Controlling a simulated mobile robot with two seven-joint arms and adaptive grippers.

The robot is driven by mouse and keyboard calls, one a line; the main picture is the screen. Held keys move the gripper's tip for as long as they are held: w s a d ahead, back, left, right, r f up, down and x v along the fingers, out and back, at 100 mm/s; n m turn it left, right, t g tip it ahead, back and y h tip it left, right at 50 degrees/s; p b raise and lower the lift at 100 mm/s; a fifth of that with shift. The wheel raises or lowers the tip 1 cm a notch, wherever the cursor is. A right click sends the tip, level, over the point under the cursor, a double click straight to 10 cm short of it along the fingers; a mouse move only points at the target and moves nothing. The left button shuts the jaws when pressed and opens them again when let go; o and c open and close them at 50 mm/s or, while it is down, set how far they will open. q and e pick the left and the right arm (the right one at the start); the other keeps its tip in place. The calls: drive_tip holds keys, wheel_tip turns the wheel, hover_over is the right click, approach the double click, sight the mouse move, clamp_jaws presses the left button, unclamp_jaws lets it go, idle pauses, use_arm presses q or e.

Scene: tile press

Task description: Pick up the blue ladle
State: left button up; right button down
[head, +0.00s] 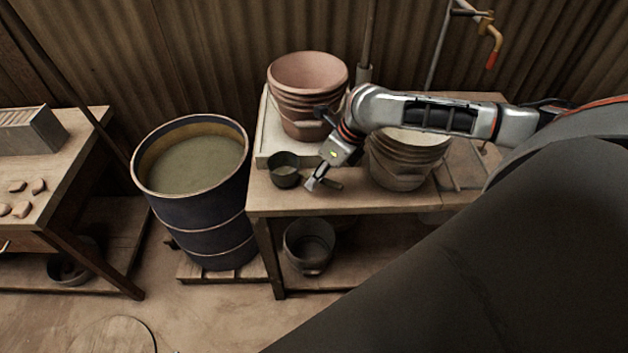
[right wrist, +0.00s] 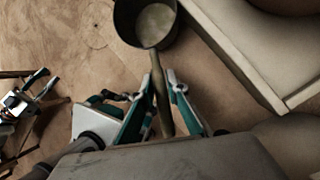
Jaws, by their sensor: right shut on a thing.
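The ladle is a dark cup (head: 284,178) with a straight handle, and it looks dark grey more than blue. In the head view it is at the left end of the wooden table, in front of the pale tray. My right gripper (head: 318,181) is at its handle, right of the cup. In the right wrist view the cup (right wrist: 126,24) is at the top and its handle runs down between my fingers (right wrist: 163,88), which are shut on it. I cannot tell whether the cup touches the table.
The pale tray (head: 264,148) holds stacked terracotta buckets (head: 307,75). Pale buckets (head: 398,177) stand close on the right, under my right arm. A liquid-filled barrel (head: 205,215) stands left of the table (head: 375,198). A bucket (head: 309,247) sits on the shelf below.

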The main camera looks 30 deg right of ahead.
wheel_tip(320, 180, up, 18)
drive_tip(key=p, duration=0.3)
drive_tip(key=shift+r, duration=0.2)
drive_tip(key=shift+w, duration=0.1)
idle(0.5)
